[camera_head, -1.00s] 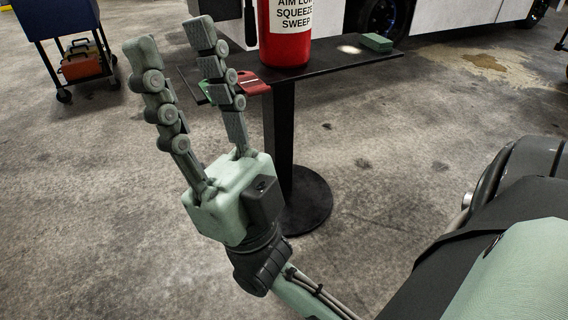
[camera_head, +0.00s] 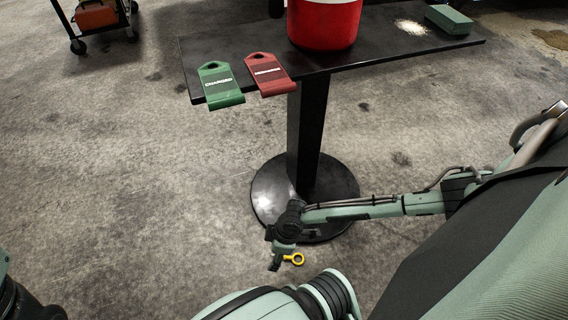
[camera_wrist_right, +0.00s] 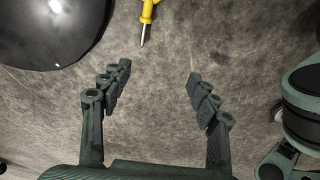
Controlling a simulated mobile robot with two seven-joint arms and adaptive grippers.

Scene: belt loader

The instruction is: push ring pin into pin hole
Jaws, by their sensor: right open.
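The yellow ring pin (camera_head: 294,259) is on the floor near the front of the table's round base. In the right wrist view the yellow pin (camera_wrist_right: 148,12) shows at the top edge with its metal tip pointing towards my gripper. My right gripper (camera_head: 277,260) is low down, just left of the ring in the head view. In the wrist view the right gripper (camera_wrist_right: 158,75) is open and empty, with the pin beyond its fingertips. A red extinguisher body (camera_head: 325,25) stands on the table, its top out of frame. No pin hole shows. My left gripper is not in view.
The black table (camera_head: 400,50) has a round base (camera_head: 265,190) close behind my gripper. A green "CHARGED" tag (camera_head: 220,85) and a red tag (camera_head: 268,72) lie at its left front edge. A green block (camera_head: 449,19) is at its right end.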

